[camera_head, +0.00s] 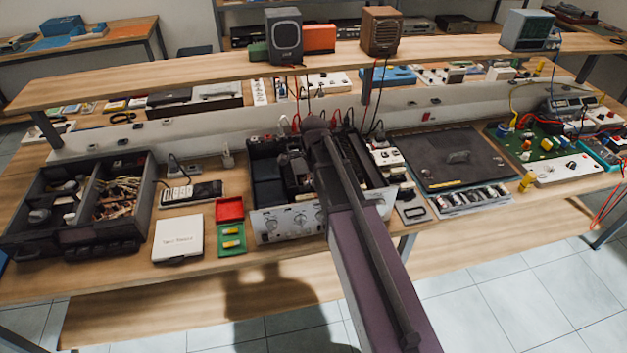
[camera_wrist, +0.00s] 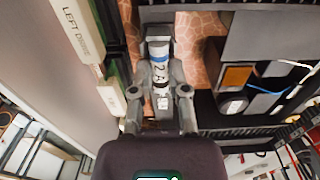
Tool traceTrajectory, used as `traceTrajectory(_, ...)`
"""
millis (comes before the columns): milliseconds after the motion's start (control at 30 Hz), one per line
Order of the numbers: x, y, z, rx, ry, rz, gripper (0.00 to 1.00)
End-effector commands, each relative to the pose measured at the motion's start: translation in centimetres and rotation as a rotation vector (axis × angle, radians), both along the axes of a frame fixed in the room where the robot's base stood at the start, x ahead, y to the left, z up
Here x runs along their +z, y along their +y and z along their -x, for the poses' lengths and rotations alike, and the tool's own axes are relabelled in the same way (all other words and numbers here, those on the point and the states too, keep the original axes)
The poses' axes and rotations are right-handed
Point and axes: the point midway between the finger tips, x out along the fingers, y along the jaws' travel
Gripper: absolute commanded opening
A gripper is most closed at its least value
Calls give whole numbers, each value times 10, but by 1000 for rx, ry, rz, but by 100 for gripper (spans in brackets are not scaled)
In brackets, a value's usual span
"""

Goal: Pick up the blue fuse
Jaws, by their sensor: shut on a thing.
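The blue fuse (camera_wrist: 159,58) is a small white cylinder with a blue band and dark print. In the wrist view it lies lengthwise between the fingers of my gripper (camera_wrist: 160,78), which is shut on it. A dark block, which looks like a holder, is at its far end; I cannot tell whether the fuse is still seated in it. In the head view my arm reaches into the opened hi-fi (camera_head: 290,221), and the arm hides the fuse and the fingertips.
Boards, dark parts and wires lie to the right. On the bench are a red-and-green tray (camera_head: 230,225), a white box (camera_head: 178,238), a parts drawer (camera_head: 75,237) and a dark mat (camera_head: 450,158).

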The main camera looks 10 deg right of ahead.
Motion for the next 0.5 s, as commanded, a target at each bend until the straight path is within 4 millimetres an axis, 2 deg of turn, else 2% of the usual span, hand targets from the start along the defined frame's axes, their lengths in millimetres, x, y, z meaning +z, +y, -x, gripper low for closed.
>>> traceTrajectory(267, 10, 0, 0, 0, 0, 0, 0)
traceTrajectory(500, 30, 0, 0, 0, 0, 0, 0)
